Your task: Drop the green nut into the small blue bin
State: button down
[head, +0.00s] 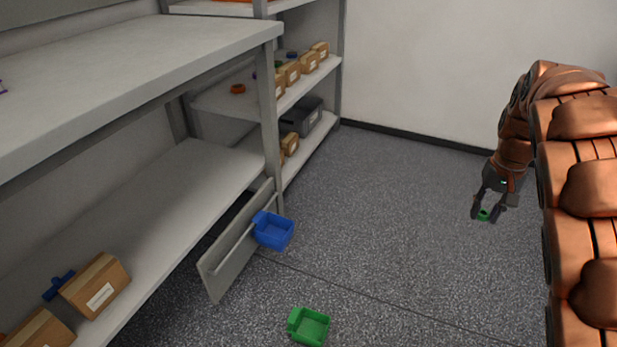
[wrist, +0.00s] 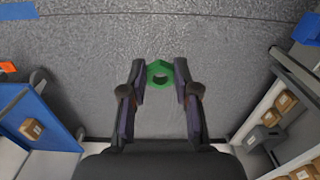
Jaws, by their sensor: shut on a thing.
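The green nut (head: 484,215) is held between the fingertips of my gripper (head: 488,212) at the right of the head view, above the floor. In the wrist view the nut (wrist: 160,66), with a round hole, sits between the two fingers (wrist: 160,84). The small blue bin (head: 274,231) is open at the top and fixed to a grey panel by the shelf's end, well to the left of my gripper. Its inside looks empty. A blue shape (wrist: 308,28) at the upper right of the wrist view may be this bin.
A green bin (head: 312,328) is in front of the blue bin. The grey panel (head: 230,260) juts out beside the shelving (head: 130,220). Cardboard boxes (head: 97,286) stand on the shelves. The floor (head: 400,220) between my gripper and the blue bin looks clear.

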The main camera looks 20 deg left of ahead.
aim_at(279, 234)
jog(key=i, duration=1.5)
jog(key=u, duration=3.5)
